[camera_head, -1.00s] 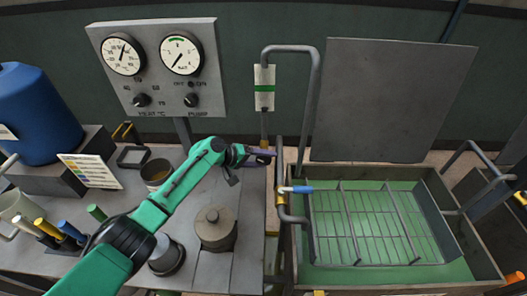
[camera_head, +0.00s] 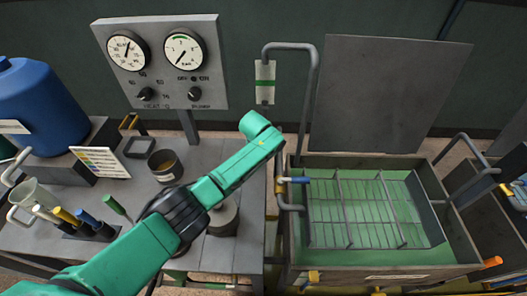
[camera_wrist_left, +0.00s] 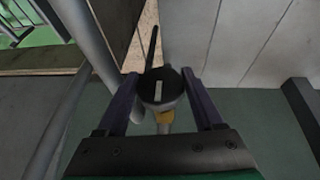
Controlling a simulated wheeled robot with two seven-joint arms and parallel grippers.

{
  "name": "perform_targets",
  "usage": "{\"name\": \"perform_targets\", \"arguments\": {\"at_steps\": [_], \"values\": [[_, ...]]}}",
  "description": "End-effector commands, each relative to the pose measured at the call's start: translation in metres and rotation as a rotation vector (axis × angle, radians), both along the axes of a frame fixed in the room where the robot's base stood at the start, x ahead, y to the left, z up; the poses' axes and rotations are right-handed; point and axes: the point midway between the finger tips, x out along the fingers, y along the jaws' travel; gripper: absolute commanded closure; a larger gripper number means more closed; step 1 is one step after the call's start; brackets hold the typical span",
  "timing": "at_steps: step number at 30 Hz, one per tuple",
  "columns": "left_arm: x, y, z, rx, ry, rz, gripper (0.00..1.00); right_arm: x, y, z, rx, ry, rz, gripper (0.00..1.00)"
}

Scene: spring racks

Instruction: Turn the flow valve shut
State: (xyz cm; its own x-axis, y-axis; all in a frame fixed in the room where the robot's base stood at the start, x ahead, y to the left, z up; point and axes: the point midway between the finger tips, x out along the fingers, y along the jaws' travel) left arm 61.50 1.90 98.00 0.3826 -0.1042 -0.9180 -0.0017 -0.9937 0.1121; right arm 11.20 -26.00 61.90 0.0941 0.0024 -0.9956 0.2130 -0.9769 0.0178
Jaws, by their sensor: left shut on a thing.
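In the left wrist view a round dark knob (camera_wrist_left: 158,91) with a white bar mark, the flow valve's handle, sits between my fingers, with a yellow fitting (camera_wrist_left: 165,117) beside it. The white bar is nearly upright in that picture. My left gripper (camera_wrist_left: 160,77) is shut on the knob, one purple finger on each side. In the head view the gripper and the knob are hidden behind my green arm. Above that spot hangs a flow meter (camera_head: 265,82) with a green band. My right gripper is not in view.
A grey pipe (camera_head: 314,85) arches beside the flow meter to a green-floored bath (camera_head: 470,257) with a wire rack. A blue-handled lever (camera_head: 296,180) stands at the bath's left edge. A gauge panel (camera_head: 214,98) is behind the bench (camera_head: 238,256). A lidded pot is partly behind my arm.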

Motion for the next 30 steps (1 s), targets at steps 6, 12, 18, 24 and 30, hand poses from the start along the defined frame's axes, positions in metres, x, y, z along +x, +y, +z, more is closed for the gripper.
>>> {"name": "perform_targets", "arguments": {"at_steps": [6, 12, 18, 24, 30], "values": [[-0.002, 0.0, -0.005, 0.09, 0.007, 0.001, 0.87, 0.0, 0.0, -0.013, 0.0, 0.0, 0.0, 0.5], [-0.001, 0.0, -0.002, 0.125, 0.002, 0.002, 0.87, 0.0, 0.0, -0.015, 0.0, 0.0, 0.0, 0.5], [0.001, 0.0, 0.002, 0.131, -0.004, 0.001, 0.87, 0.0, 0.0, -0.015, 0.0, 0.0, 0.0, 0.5], [0.002, 0.0, 0.004, 0.129, -0.009, 0.001, 0.87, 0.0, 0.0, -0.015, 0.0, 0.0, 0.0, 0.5], [0.002, 0.0, 0.003, 0.127, -0.007, 0.0, 0.01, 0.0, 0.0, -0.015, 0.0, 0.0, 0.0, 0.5]]}}
